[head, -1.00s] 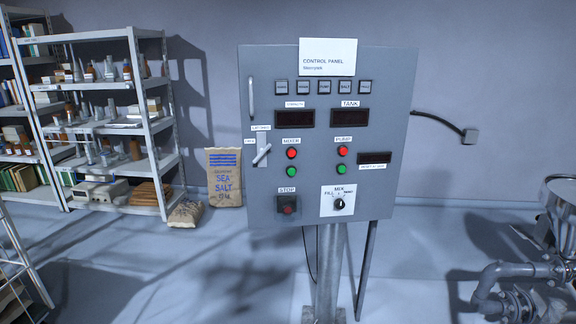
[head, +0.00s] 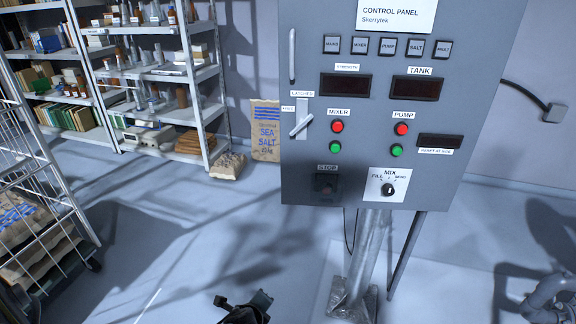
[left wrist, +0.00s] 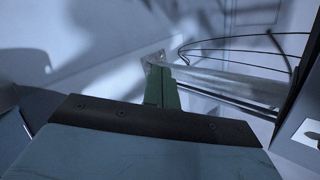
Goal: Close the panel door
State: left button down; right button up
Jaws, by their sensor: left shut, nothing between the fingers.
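The grey control panel (head: 460,100) stands on a metal post (head: 368,255) at the upper right of the head view. Its door front carries a vertical handle (head: 292,55) on the left edge and a lever (head: 301,125) below it, beside a latch label. The front looks flat in its box, but I cannot tell whether a gap is open. In the left wrist view my left gripper (left wrist: 161,72) has its green fingers together and empty, with the post beyond. A dark part of my left arm shows at the bottom of the head view, apart from the panel. My right gripper is out of view.
A wire cart (head: 45,170) with sacks stands at the left. Shelves (head: 150,75) and a sea salt sack (head: 266,130) are behind. Grey piping (head: 550,295) is at the lower right. The floor before the panel is mostly clear.

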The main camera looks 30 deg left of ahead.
pick_arm(q)
jog(key=w+r+m+t+y, duration=0.1)
jog(key=w+r+m, duration=0.15)
jog(key=r, duration=0.35)
jog(key=w+r+m+t, duration=0.2)
jog(key=w+r, duration=0.2)
jog(key=r, duration=0.2)
jog(key=w+r+m+t+y, duration=0.1)
jog(key=w+r+m, duration=0.15)
jog(key=r, duration=0.45)
jog(key=m+t+y+p, duration=0.1)
jog(key=m+t+y, duration=0.1)
jog(key=m+t, duration=0.2)
send_near(285, 144)
jog(key=x, duration=0.7)
jog(key=shift+b, duration=0.4)
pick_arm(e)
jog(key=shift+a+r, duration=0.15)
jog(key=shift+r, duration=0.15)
pick_arm(q)
jog(key=shift+s, duration=0.1)
